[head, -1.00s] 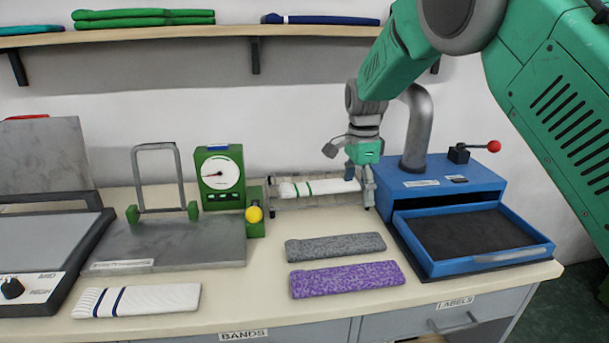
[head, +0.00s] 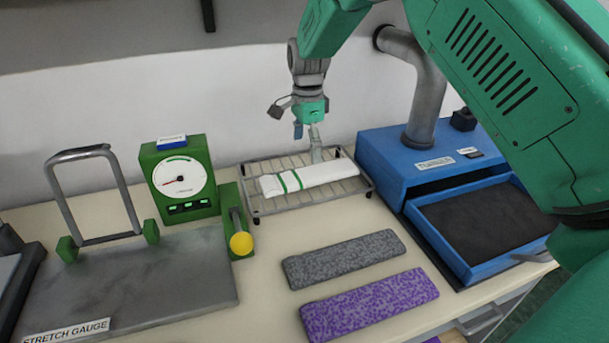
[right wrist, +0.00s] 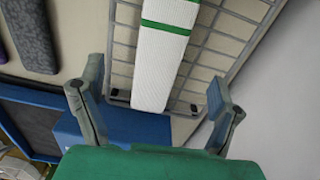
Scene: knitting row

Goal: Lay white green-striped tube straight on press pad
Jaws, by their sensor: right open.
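The white green-striped tube (head: 310,178) lies flat on a wire rack (head: 265,206), its two green stripes toward its left end. It also shows in the right wrist view (right wrist: 164,55), running between the fingers. My right gripper (head: 308,143) is open and empty just above the tube's far right part, one finger to each side in the wrist view (right wrist: 150,92). I cannot tell whether a finger touches the rack. Only the edge of the press, with a strip of its grey pad (head: 6,287), shows at the far left. My left gripper is not in view.
A grey tube (head: 343,259) and a purple tube (head: 370,304) lie in front of the rack. A green dial gauge (head: 182,182) and a stretch gauge plate (head: 150,275) stand left. A blue unit (head: 430,165) with an open drawer (head: 480,225) stands right.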

